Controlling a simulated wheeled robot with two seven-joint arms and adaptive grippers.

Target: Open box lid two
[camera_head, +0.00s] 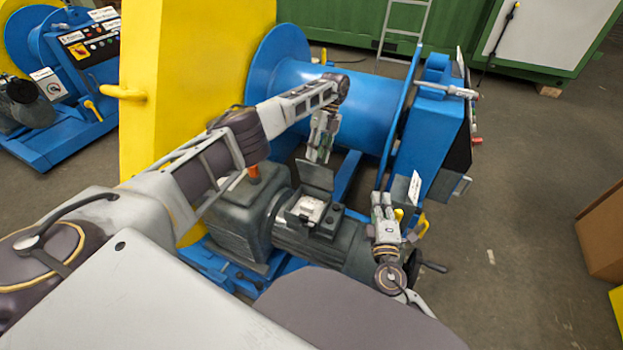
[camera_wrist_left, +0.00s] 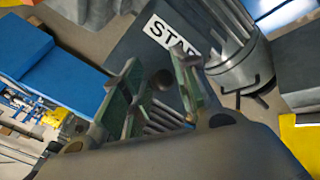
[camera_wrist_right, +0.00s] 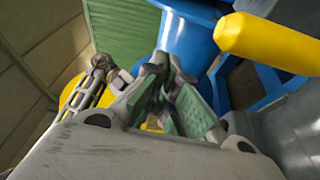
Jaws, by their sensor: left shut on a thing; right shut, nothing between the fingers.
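A small dark grey box (camera_head: 309,211) sits on top of the motor in the head view, with a pale part inside. Its dark lid (camera_head: 315,174) stands raised at the box's far side. My left gripper (camera_head: 319,156) reaches down from above to the lid's upper edge and is shut on it. In the left wrist view my left gripper (camera_wrist_left: 155,75) is in front of a dark panel (camera_wrist_left: 135,35) with a partly hidden white label. My right gripper (camera_head: 381,199) is shut and empty, right of the box, pointing up; it also shows in the right wrist view (camera_wrist_right: 166,75).
A blue drum (camera_head: 370,105) and a yellow housing (camera_head: 160,80) stand behind the motor. A blue frame (camera_head: 445,130) rises behind my right gripper. A yellow handle (camera_wrist_right: 265,42) is close in the right wrist view. Open floor (camera_head: 520,200) lies to the right.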

